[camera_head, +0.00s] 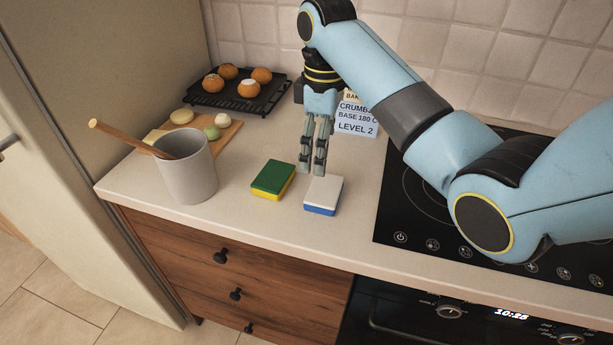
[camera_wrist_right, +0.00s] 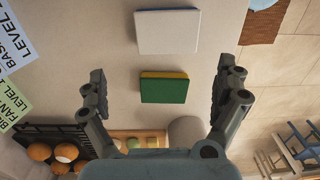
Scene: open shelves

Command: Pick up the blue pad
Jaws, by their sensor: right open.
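The blue pad (camera_head: 322,194) lies flat on the counter, with a white top and a blue lower layer. In the right wrist view the blue pad (camera_wrist_right: 167,32) is at the top centre, its blue side showing as a thin edge. My right gripper (camera_head: 311,171) points down above the counter, just behind the pads in the head view. It is open, with nothing between its fingers. In the wrist view its fingers (camera_wrist_right: 162,72) are spread wide, and the blue pad is beyond the fingertips. My left gripper is not in view.
A green and yellow pad (camera_head: 272,178) lies left of the blue pad, with a small gap. A grey crock (camera_head: 187,177) with a wooden spoon stands further left. A label card (camera_head: 356,118), a black rack of buns (camera_head: 238,97) and a hob (camera_head: 395,215) surround the area.

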